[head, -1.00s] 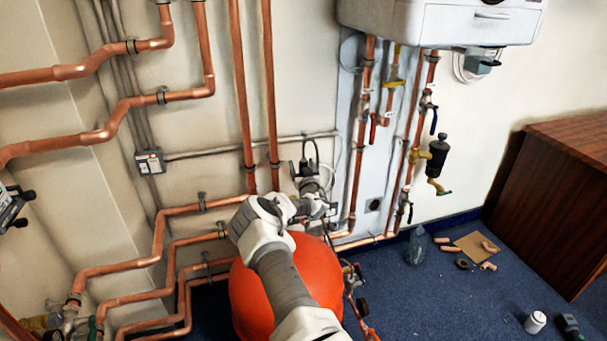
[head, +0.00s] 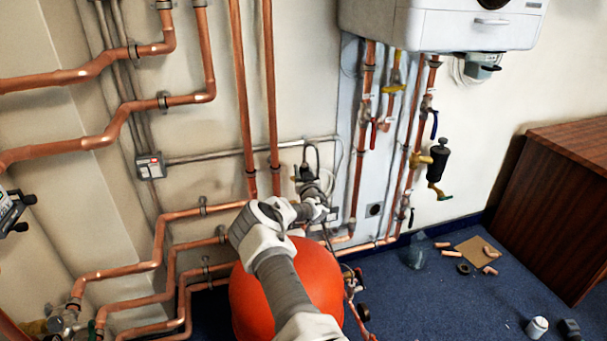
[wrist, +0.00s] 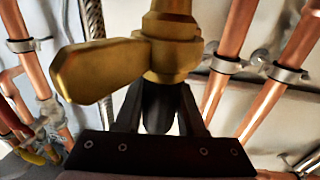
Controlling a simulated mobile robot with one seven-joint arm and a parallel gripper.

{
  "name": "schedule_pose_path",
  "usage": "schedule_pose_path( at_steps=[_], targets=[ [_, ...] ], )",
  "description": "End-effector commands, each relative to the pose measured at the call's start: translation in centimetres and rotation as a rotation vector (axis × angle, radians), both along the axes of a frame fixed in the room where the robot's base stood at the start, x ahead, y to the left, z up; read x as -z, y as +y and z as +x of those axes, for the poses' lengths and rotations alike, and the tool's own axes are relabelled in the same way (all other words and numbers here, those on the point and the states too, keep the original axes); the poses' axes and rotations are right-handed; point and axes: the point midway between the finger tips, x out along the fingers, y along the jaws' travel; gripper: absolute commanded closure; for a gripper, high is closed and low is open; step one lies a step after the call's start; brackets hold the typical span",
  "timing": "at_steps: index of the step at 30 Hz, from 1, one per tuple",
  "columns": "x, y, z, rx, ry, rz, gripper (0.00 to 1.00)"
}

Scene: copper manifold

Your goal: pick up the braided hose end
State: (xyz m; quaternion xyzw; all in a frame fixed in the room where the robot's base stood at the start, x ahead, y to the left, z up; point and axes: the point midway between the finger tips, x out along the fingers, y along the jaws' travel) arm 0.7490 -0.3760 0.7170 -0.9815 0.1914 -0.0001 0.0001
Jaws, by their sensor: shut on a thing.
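My gripper (wrist: 160,88) is shut on a brass fitting (wrist: 170,48) with a flat lever (wrist: 95,70) pointing left in the wrist view. A dark round part (wrist: 158,108) shows between the fingers. The lever and the fitting's body hide the fingertips. A length of braided hose (wrist: 92,18) runs up at the top left of the wrist view. I cannot tell whether it joins the fitting. In the head view my gripper (head: 320,204) is above and behind the red tank (head: 290,285), near the wall. My arm partly hides the grip there.
Copper pipes (head: 158,240) with clips run along the left wall, and more rise close around my gripper. A white boiler (head: 450,20) hangs above right. A brown cabinet (head: 560,200) stands at the right. Pipe pieces (head: 491,270) lie on the blue floor.

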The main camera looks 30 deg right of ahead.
Motion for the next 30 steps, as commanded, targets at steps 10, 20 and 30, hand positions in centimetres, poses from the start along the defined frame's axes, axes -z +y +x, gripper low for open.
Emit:
schedule_pose_path(
  at_steps=[10, 20, 30],
  targets=[
    [-3.5, -0.1, 0.0, 0.001, -0.004, 0.0, 1.0],
    [-7.8, -5.6, -1.7, 0.004, -0.004, 0.0, 1.0],
    [-10.6, -10.3, -3.1, 0.0, -0.002, -0.001, 1.0]
  ],
)
